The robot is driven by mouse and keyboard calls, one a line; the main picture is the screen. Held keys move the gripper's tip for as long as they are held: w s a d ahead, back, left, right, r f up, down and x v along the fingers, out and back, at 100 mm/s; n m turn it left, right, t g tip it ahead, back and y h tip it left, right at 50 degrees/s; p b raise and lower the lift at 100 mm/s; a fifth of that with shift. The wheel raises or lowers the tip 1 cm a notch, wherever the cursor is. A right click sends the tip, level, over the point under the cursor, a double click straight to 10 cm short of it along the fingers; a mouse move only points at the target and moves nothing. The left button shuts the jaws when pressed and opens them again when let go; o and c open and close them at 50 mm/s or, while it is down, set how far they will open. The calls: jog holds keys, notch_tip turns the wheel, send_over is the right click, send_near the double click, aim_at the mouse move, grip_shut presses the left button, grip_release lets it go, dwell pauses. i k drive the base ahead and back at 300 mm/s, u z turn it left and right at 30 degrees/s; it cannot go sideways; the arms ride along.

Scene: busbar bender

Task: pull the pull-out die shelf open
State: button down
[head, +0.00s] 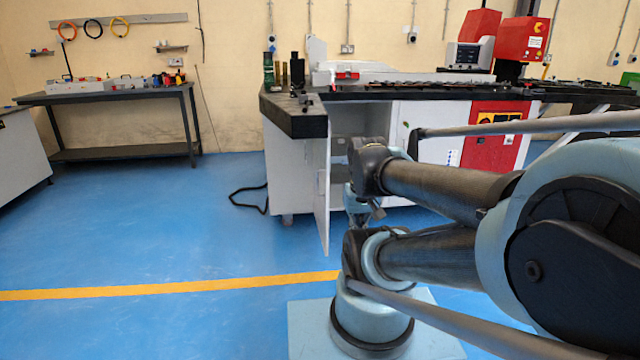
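The bender's cabinet (293,178) stands in the middle under a dark worktop, with a narrow white door (322,192) swung open toward me. Inside the opening, a pale shelf edge (340,146) shows; I cannot tell for sure whether it is the pull-out die shelf, or how far out it stands. My arm covers the right and lower part of the opening. My gripper (372,212) seems to be at the wrist, low in front of the opening. Its fingers are too small and too covered to read, and I see no contact with the shelf.
The dark worktop (294,116) juts out at its left corner, above the open door. A black cable (248,198) lies on the floor left of the cabinet. A workbench (120,98) stands by the back wall. The blue floor at the left is clear.

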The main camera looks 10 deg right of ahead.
aim_at(338, 151)
jog(key=z, duration=0.05)
jog(key=i, duration=1)
jog(key=z, duration=0.3)
